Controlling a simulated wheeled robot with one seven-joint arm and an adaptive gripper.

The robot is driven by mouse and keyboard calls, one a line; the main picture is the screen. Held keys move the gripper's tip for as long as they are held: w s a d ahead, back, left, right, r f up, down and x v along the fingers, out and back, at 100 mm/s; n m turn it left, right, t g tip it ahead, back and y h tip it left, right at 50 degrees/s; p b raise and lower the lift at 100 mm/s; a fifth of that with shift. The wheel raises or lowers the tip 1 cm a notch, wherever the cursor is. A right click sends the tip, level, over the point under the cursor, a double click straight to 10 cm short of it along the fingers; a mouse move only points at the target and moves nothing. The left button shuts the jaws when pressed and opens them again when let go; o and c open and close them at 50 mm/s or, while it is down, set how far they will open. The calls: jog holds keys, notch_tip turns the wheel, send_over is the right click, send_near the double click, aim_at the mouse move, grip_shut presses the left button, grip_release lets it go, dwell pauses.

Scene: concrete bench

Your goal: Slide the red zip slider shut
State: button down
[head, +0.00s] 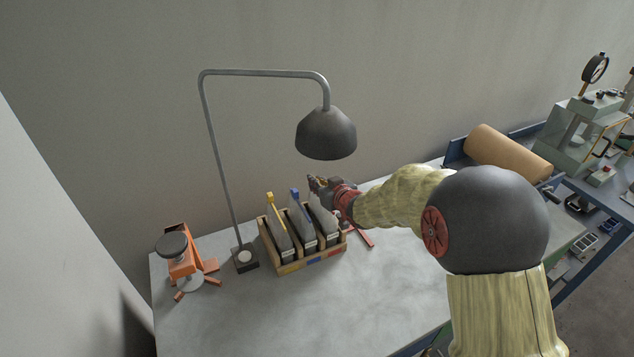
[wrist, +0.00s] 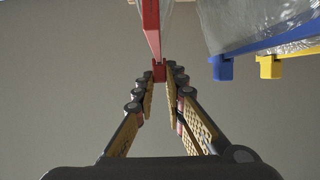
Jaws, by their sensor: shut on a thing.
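The red zip slider (wrist: 159,72) sits between the fingertips of my gripper (wrist: 160,84) in the wrist view, at the near end of a red rail (wrist: 151,25). My gripper is shut on it. In the head view my gripper (head: 316,182) is at the rear right of a wooden rack (head: 292,268), by the rightmost grey bag (head: 324,222). The red slider cannot be made out there behind my gripper. A clear bag edge shows beside the red rail in the wrist view.
Blue (wrist: 223,68) and yellow (wrist: 270,67) sliders sit to the right in the wrist view. A lamp shade (head: 326,135) hangs above the rack. An orange stand (head: 184,262) is at the left. A red strip (head: 361,237) lies right of the rack. The front bench is clear.

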jog(key=s+d+p, duration=0.1)
jog(key=s+d, duration=0.3)
jog(key=s, duration=0.6)
jog(key=shift+s+d+p, duration=0.15)
jog(key=shift+p, duration=0.25)
jog(key=c, duration=1.8)
grip_release()
jog(key=v, duration=1.2)
jog(key=shift+r, duration=0.1)
